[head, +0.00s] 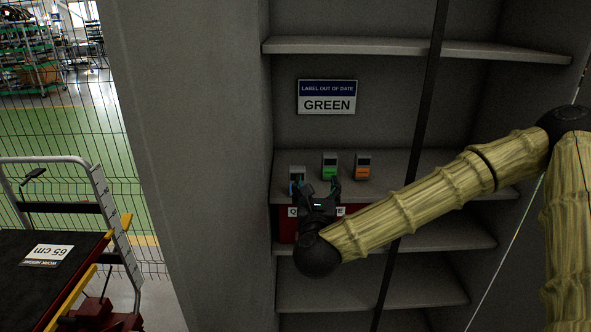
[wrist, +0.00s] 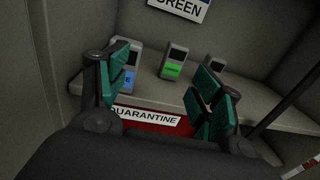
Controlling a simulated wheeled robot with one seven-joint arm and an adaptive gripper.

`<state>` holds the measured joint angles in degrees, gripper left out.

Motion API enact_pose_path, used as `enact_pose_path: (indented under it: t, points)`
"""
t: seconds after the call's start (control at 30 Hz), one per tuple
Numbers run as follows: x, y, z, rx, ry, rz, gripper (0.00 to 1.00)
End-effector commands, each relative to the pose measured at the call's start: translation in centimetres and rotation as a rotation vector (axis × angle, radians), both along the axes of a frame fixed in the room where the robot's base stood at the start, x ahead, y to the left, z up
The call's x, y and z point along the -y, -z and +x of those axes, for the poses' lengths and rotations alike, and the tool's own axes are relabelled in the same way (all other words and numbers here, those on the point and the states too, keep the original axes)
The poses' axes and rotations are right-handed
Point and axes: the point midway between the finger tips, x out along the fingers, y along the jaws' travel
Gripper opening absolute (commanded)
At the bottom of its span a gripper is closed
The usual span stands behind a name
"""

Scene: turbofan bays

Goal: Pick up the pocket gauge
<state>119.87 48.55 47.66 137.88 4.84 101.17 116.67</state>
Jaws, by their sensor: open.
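Three small grey pocket gauges stand upright on a shelf. One with a blue front (head: 297,172) is at the left, one with a green front (head: 329,161) in the middle, one with an orange front (head: 363,163) at the right. My gripper (head: 316,187) is open and empty in front of them. In the wrist view its teal fingers (wrist: 164,86) are spread, with the green gauge (wrist: 174,62) showing beyond the gap. The left finger partly covers the blue gauge (wrist: 131,78); the right finger partly covers the right-hand gauge (wrist: 214,63).
A sign (head: 327,97) above reads "LABEL OUT OF DATE GREEN". A red quarantine bin (head: 287,228) sits below the gauges' shelf (head: 408,164). A dark upright post (head: 415,150) crosses the bay front. A trolley (head: 60,240) stands at left.

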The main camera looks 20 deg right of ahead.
Motion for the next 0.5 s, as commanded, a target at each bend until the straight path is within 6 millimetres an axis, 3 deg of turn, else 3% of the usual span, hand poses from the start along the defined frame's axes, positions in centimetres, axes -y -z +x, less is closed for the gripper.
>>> enact_pose_path:
  t: [0.1,0.2,0.37,0.5]
  points:
    - [-2.5,0.0,-0.5,-0.005,-0.036,0.003,0.66]
    - [-3.7,0.3,-0.8,-0.003,-0.053,0.007,0.66]
    - [-4.2,0.5,-0.5,-0.001,-0.062,0.013,0.66]
    - [-3.6,0.4,1.3,-0.002,-0.060,0.012,0.66]
